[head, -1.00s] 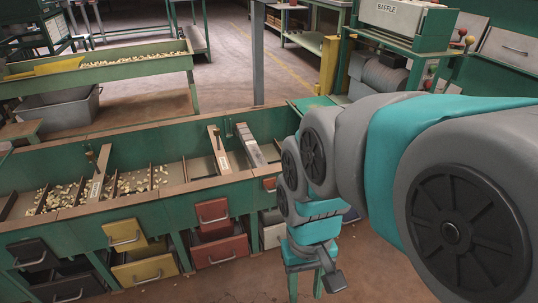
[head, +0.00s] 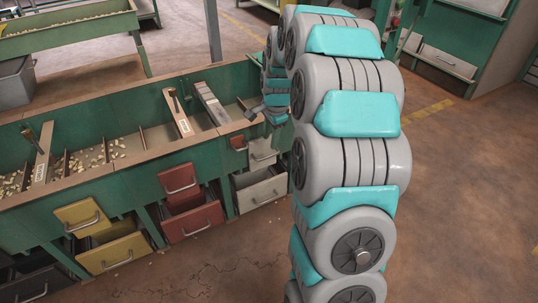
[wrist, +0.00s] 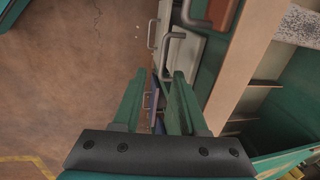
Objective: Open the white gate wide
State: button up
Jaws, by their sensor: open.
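A white panel with a grey handle, which looks like the white gate (head: 263,152), is on the front of the green hopper bench, just left of my arm. A white drawer (head: 260,191) is below it. In the wrist view a white panel (wrist: 183,52) lies just beyond my gripper (wrist: 158,78), with grey handles near it. I cannot tell which handle belongs to which panel. The two green fingers are apart with nothing held between them. In the head view the fingers are hidden or too small to make out.
Red (head: 178,178) and yellow (head: 82,216) fronts with handles line the bench to the left, with pulled-out drawers beneath. Nuts lie in the bench compartments. Open brown floor (head: 450,210) is at right.

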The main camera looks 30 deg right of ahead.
notch_tip(320, 180, down, 8)
jog(key=w, duration=0.2)
jog(key=shift+d+f, duration=0.15)
jog(key=shift+d, duration=0.15)
jog(key=shift+w, duration=0.1)
jog(key=shift+c, duration=0.3)
grip_shut()
dwell(1.0)
